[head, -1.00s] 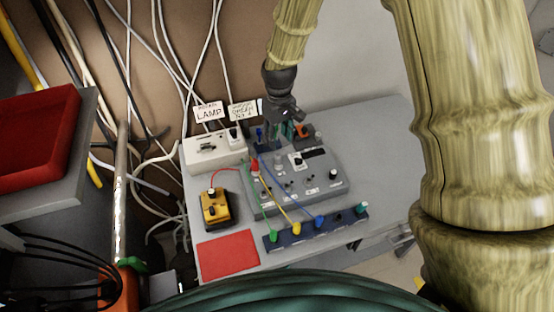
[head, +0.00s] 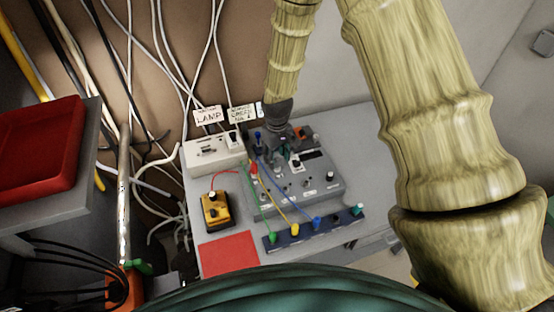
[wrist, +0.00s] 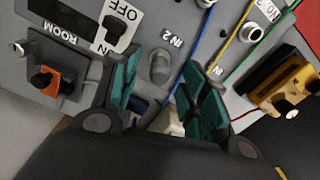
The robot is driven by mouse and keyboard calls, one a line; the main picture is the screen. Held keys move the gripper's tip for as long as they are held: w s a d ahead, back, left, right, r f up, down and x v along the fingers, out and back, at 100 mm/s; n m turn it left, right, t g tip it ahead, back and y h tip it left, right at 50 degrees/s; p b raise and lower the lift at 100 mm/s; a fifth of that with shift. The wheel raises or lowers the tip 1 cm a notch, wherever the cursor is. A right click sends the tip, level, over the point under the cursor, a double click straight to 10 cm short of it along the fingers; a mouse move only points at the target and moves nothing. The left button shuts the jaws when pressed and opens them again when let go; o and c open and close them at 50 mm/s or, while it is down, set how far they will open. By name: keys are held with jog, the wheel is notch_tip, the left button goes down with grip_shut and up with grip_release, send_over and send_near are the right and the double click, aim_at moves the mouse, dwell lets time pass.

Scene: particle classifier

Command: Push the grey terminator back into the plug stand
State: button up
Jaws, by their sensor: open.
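My gripper (head: 290,150) is open over the back part of the grey control panel (head: 318,192). In the wrist view, its two teal finger pads (wrist: 163,92) stand apart. A grey rounded plug or knob (wrist: 160,66) beside the label "IN 2" shows in the gap just beyond the fingertips. It may be the grey terminator, but I cannot tell for sure. No finger visibly grips it. A long dark blue strip (head: 277,243), seemingly the plug stand, lies in front of the panel with green (head: 272,238), yellow (head: 295,230) and blue (head: 317,223) plugs in it.
A white lamp box (head: 212,152) stands at the back left. A yellow-orange box (head: 216,210) and a red mat (head: 229,254) lie left of the strip. Coloured wires cross the panel. An orange part (wrist: 47,80) is left of my fingers. The table's right side is clear.

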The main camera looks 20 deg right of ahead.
jog(key=shift+f, duration=0.9)
grip_shut()
jog(key=shift+r+b, duration=0.85)
jog(key=shift+r, duration=0.65)
jog(key=shift+s+r, duration=0.15)
jog(key=shift+s, duration=0.15)
jog(key=s+r+b, duration=0.1)
jog(key=s+b, duration=0.4)
jog(key=s, duration=1)
jog(key=shift+s+d+r, duration=0.2)
jog(key=shift+d+r, duration=0.1)
jog(key=shift+r, duration=0.05)
